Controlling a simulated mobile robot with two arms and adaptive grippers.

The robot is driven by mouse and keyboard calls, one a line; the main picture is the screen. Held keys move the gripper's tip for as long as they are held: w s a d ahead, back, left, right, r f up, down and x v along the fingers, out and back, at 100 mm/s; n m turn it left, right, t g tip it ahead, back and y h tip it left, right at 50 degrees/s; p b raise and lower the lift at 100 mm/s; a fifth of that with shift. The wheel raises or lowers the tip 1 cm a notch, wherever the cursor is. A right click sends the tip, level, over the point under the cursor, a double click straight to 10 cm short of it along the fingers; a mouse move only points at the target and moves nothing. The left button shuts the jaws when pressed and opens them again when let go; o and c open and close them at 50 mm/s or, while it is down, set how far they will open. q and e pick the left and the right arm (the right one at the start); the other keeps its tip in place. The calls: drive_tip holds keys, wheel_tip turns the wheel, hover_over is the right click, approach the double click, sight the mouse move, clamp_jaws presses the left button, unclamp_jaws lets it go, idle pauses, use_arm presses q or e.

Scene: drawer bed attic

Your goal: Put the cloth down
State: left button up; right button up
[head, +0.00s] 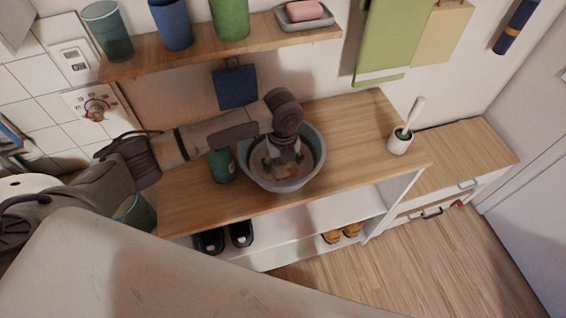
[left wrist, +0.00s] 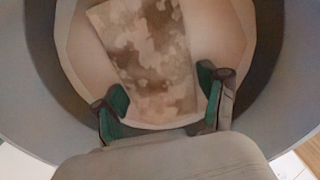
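The cloth (left wrist: 145,50), mottled brown and beige, lies flat inside a round grey basin (head: 317,172) on the wooden shelf top. In the head view only a little brownish cloth shows under my gripper. My left gripper (head: 284,161) points down into the basin from above. In the left wrist view its two green-padded fingers (left wrist: 162,92) are spread apart, with the cloth below and beyond them and nothing clearly pinched between them. Whether the fingertips touch the cloth cannot be told. My right gripper is not in view.
A green cup (head: 222,166) stands close left of the basin. A white brush holder (head: 400,142) stands to the right on the shelf top (head: 355,135). An upper shelf (head: 180,62) with cups runs behind. Shoes (head: 240,233) sit on the lower shelf.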

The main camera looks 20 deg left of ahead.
use_arm(q)
drive_tip(key=o, duration=0.3)
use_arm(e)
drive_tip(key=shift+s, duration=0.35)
use_arm(q)
wheel_tip(320, 180, up, 12)
drive_tip(key=shift+r+b, duration=0.2)
drive_tip(key=shift+b, duration=0.3)
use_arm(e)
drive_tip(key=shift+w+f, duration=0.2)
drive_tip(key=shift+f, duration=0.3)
